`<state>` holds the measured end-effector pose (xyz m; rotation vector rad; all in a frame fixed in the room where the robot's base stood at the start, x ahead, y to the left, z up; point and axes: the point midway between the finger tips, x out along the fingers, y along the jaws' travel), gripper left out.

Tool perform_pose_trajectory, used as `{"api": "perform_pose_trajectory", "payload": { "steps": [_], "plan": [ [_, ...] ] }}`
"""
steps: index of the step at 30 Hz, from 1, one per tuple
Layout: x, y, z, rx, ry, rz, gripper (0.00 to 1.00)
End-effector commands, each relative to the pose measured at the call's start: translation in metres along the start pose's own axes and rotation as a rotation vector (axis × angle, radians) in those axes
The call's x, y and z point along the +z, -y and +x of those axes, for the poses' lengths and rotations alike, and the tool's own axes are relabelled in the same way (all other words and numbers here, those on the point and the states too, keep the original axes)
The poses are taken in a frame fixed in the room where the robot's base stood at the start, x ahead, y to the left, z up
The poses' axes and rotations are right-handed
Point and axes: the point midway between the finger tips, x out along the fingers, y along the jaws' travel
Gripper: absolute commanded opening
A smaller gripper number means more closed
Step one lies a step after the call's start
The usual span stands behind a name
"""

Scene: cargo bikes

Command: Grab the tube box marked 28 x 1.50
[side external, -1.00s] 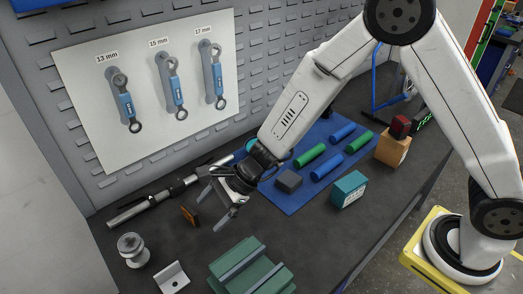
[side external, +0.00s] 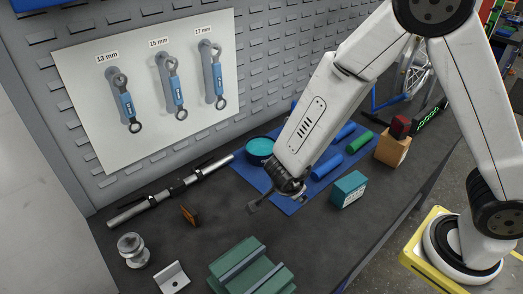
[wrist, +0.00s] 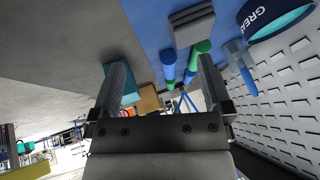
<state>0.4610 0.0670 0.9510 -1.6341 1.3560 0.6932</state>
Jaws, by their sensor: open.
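A small teal box (side external: 348,189) with a pale label stands on the dark bench, just off the right edge of the blue mat; its print is too small to read. In the wrist view the teal box (wrist: 131,92) shows partly hidden behind the left finger. My gripper (side external: 262,206) is left of the teal box, above the front of the blue mat and apart from the box. In the wrist view both fingers of my gripper (wrist: 162,63) are spread with nothing between them.
The blue mat (side external: 293,206) carries blue and green cylinders and a grease tin (side external: 259,149). A dark grey block (wrist: 192,22) shows in the wrist view. An orange-brown box (side external: 392,152) with a red item on top stands behind the teal box. A green block (side external: 250,268) stands in front.

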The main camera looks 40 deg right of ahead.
Motion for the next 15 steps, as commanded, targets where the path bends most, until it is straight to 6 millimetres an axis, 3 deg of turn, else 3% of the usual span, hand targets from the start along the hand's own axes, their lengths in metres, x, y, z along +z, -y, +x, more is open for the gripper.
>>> {"api": "perform_pose_trajectory", "payload": {
  "steps": [6,15],
  "plan": [
    [-0.046,-0.025,-0.013,0.077,-0.257,-0.077,1.0],
    [-0.085,-0.046,-0.034,0.169,-0.482,-0.151,1.0]
  ]
}}
